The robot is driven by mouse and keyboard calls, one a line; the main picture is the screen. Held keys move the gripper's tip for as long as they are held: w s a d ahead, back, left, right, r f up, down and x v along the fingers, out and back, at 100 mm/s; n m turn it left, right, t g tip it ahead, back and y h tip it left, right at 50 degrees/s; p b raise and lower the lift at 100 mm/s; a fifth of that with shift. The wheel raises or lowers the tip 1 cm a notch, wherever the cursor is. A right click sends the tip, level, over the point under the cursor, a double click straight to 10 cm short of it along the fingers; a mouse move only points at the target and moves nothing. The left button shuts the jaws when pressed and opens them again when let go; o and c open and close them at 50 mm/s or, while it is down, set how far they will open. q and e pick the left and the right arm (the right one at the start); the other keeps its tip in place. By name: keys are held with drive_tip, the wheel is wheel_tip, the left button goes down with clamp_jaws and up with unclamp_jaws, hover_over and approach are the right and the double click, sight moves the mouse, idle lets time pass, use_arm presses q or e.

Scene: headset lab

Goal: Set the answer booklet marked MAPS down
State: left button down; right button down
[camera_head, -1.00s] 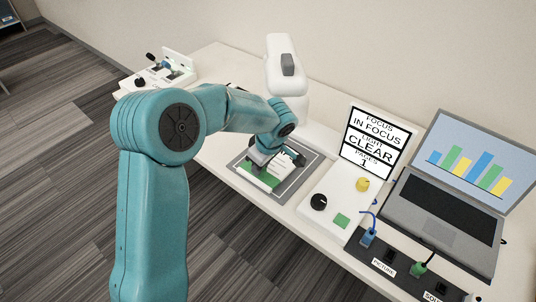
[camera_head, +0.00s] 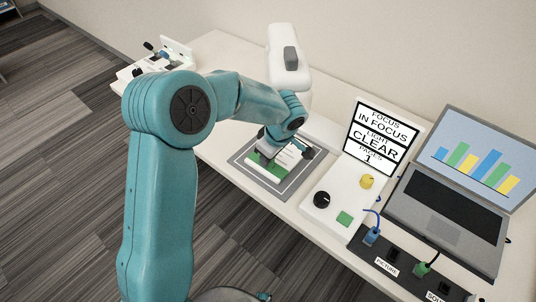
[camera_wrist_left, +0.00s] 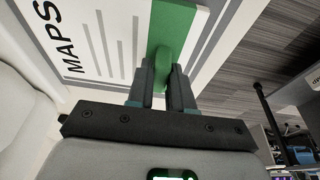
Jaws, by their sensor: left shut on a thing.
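The answer booklet (camera_head: 286,161) is white with a green band, and in the left wrist view the booklet (camera_wrist_left: 105,40) shows the word MAPS and grey lines. My left gripper (camera_head: 266,155) is shut on the booklet's raised green tab, between both fingers (camera_wrist_left: 163,78) in the wrist view. The booklet is flat over the grey mat (camera_head: 243,173), within its outline. I cannot tell whether it touches the mat or is just above it. My forearm and gripper hide part of the booklet. My right gripper is not in view.
A white document camera (camera_head: 285,58) overhangs the mat from behind. Right of the mat stand a control box with knobs (camera_head: 322,200), a sign (camera_head: 382,137) reading IN FOCUS, CLEAR and PAGES 1, a laptop (camera_head: 445,210) and a black socket strip (camera_head: 410,268). A small device (camera_head: 150,65) stands far left.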

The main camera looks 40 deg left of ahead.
use_arm(q)
drive_tip(key=shift+s, duration=0.25)
drive_tip(key=c, duration=1.4)
unclamp_jaws()
drive_tip(key=shift+f, duration=0.1)
drive_tip(key=o, duration=0.4)
drive_tip(key=shift+w, duration=0.25)
drive_tip(key=shift+s, duration=0.1)
drive_tip(key=shift+s, duration=0.1)
drive_tip(key=shift+r, duration=0.25)
drive_tip(key=v, duration=0.6)
drive_tip(key=shift+d+r, duration=0.1)
drive_tip(key=shift+r, duration=0.15)
drive_tip(key=shift+d+r, duration=0.1)
drive_tip(key=shift+r, duration=0.35)
